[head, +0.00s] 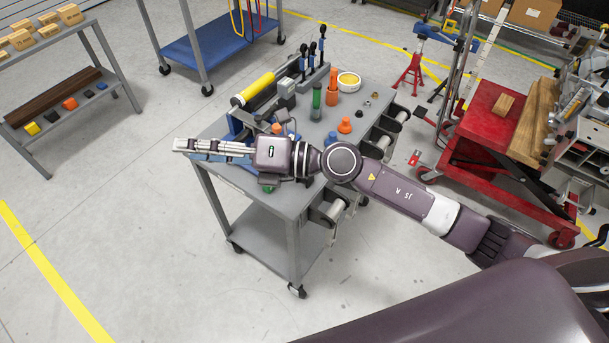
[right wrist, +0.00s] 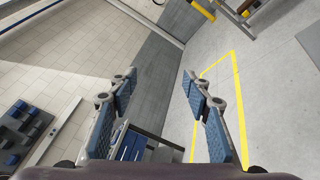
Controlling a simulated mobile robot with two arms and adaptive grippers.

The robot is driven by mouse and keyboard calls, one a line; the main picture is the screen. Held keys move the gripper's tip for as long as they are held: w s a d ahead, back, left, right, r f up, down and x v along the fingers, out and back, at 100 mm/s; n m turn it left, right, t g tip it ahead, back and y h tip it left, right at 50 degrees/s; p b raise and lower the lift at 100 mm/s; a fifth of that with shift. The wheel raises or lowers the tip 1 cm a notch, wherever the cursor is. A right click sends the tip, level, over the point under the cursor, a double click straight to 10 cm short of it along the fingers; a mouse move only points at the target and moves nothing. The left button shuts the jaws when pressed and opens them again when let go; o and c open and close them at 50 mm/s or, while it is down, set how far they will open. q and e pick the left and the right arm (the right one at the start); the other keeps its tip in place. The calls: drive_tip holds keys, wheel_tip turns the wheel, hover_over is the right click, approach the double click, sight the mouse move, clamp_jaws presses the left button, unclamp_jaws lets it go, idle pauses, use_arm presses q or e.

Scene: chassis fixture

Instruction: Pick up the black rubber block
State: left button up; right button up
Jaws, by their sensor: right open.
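Small dark blocks lie on the lower shelf of the rack at the upper left in the head view. One black block (head: 52,116) lies between a yellow block (head: 32,128) and an orange block (head: 70,103). Another dark block (head: 88,93) lies beyond the orange one. I cannot tell which is rubber. My right gripper (head: 184,148) reaches left over the grey cart, well to the right of the rack. In the right wrist view my right gripper (right wrist: 158,86) is open, with nothing between its blue-padded fingers. My left gripper is not in view.
The grey cart (head: 268,222) under my right arm carries a yellow cylinder (head: 257,88), an orange cone and other parts. A brown beam (head: 55,97) lies behind the blocks on the rack shelf. Clear floor separates rack and cart. A red lift table (head: 490,128) stands right.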

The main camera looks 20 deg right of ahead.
drive_tip(key=w+d+f+n+g+h, duration=0.2)
drive_tip(key=d+f+n+g+h, duration=0.35)
drive_tip(key=d+f, duration=0.7)
drive_tip(key=w+d+f+t+h, duration=0.1)
drive_tip(key=w+d+f+h, duration=0.1)
drive_tip(key=d+f+h, duration=0.3)
drive_tip(key=w+d+f+t+h, duration=0.1)
drive_tip(key=w+d+h, duration=0.15)
drive_tip(key=d, duration=0.45)
drive_tip(key=shift+n+g+h, duration=0.25)
drive_tip(key=shift+n+h, duration=0.05)
drive_tip(key=shift+n, duration=0.15)
drive_tip(key=x, duration=0.1)
drive_tip(key=p+x, duration=0.1)
drive_tip(key=x, duration=0.1)
drive_tip(key=s+p+x, duration=0.1)
drive_tip(key=x, duration=0.1)
drive_tip(key=shift+w+a+f, duration=0.15)
drive_tip(key=shift+a+f, duration=0.05)
drive_tip(key=shift+f, duration=0.15)
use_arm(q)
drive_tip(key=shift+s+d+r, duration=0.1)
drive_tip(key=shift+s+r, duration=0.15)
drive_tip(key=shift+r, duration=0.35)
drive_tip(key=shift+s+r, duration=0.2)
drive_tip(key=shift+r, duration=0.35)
use_arm(e)
drive_tip(key=shift+w+a+f, duration=0.1)
drive_tip(key=shift+f, duration=0.25)
clamp_jaws()
